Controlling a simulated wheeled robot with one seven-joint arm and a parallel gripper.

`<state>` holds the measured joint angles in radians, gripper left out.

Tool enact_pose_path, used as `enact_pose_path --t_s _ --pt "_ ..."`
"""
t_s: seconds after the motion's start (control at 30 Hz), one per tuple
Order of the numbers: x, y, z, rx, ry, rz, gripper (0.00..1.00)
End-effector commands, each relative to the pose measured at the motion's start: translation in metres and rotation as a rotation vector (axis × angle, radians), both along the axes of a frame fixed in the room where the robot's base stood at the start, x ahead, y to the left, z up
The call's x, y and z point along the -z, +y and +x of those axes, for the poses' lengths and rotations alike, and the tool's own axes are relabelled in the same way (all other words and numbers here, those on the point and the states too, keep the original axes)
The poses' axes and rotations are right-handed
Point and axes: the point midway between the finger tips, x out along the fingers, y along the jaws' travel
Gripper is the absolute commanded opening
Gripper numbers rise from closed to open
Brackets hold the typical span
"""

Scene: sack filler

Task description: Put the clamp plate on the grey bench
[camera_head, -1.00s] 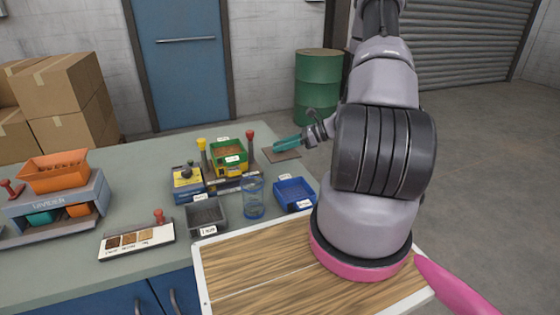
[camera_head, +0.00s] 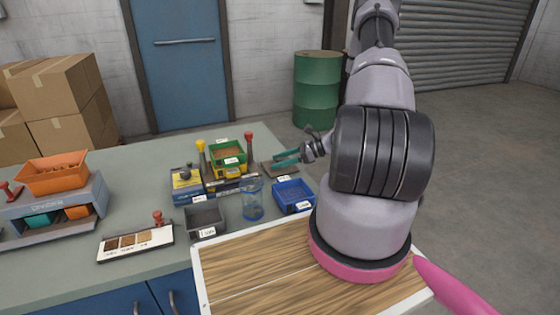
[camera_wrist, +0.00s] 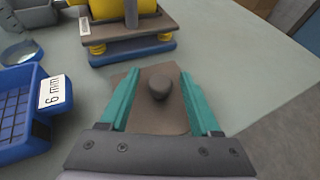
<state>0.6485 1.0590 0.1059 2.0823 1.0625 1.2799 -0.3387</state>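The clamp plate (camera_wrist: 150,118) is a flat brown plate with a dark round knob (camera_wrist: 161,85). In the head view the plate (camera_head: 279,168) is partly hidden by my gripper and appears flat at the right edge of the grey bench (camera_head: 100,176), behind the blue bin. My gripper (camera_wrist: 160,76) has teal fingers spread apart, one on each side of the knob, with visible gaps. In the head view my gripper (camera_head: 286,158) is just above the plate. Whether the plate's underside touches the bench is hard to see.
Left of the plate stands the sieve stack (camera_head: 228,158) with red and yellow knobs. A blue bin (camera_head: 293,195) labelled "6 mm" in the wrist view, a clear jar (camera_head: 253,200) and a grey tray (camera_head: 205,218) are nearer. In the wrist view, bare bench (camera_wrist: 235,70) lies right of the plate.

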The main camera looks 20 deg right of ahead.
Motion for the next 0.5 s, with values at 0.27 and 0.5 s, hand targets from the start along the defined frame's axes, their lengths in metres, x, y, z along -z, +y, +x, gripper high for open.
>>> enact_pose_path --t_s 0.27,0.5 --pt "-0.003 0.0 0.0 0.0 -0.001 0.0 0.64" --pt "-0.018 -0.032 -0.014 0.004 -0.002 -0.002 0.64"
